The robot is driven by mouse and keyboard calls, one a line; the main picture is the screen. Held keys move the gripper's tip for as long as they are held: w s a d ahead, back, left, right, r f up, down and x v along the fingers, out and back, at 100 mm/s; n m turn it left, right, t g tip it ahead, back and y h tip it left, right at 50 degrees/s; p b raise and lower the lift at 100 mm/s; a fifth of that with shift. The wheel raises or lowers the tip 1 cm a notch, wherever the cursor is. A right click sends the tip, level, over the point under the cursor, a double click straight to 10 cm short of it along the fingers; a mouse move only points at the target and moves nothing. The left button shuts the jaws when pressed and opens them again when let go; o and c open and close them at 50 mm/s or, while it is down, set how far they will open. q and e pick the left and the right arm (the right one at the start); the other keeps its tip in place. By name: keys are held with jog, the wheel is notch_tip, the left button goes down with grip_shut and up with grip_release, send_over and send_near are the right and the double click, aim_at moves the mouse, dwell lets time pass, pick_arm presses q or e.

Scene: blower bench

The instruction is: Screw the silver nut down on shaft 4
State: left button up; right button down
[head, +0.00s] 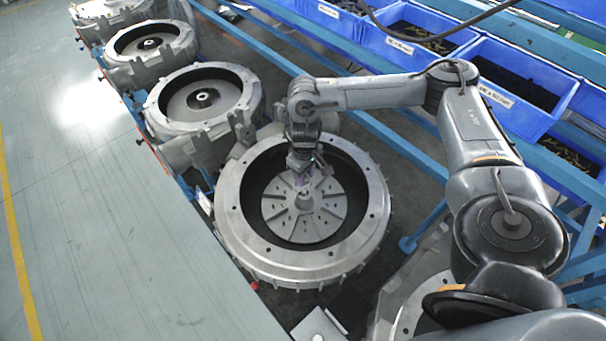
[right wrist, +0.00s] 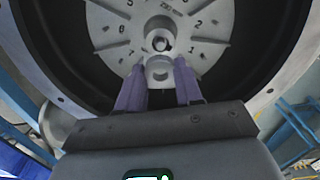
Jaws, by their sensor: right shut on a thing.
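My right gripper (head: 303,177) is just above the middle of the finned disc (head: 328,216) in the nearest full blower housing. In the right wrist view its two purple fingers (right wrist: 159,76) are closed on a small silver round piece, which looks like the nut (right wrist: 158,70). The shaft end (right wrist: 161,43) shows at the disc's centre, just beyond the nut in that view. In the head view the hub and shaft (head: 304,201) stand below the fingertips. I cannot tell whether nut and shaft touch. No label shows which shaft is number 4. My left gripper is in neither view.
The housing's wide grey rim (head: 231,222) surrounds the disc and the dark recess. More housings stand in a row towards the upper left, the closest with its own shaft (head: 204,97). Blue bins (head: 520,85) line the right. The floor at left is clear.

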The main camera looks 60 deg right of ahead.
jog(key=shift+a, duration=0.1)
jog(key=shift+s, duration=0.1)
jog(key=shift+r+p, duration=0.1)
jog(key=shift+p, duration=0.5)
jog(key=b, duration=0.2)
send_over(305, 192)
jog(key=shift+f, duration=2.55)
jog(key=shift+f, duration=0.4)
jog(key=shift+f, duration=0.1)
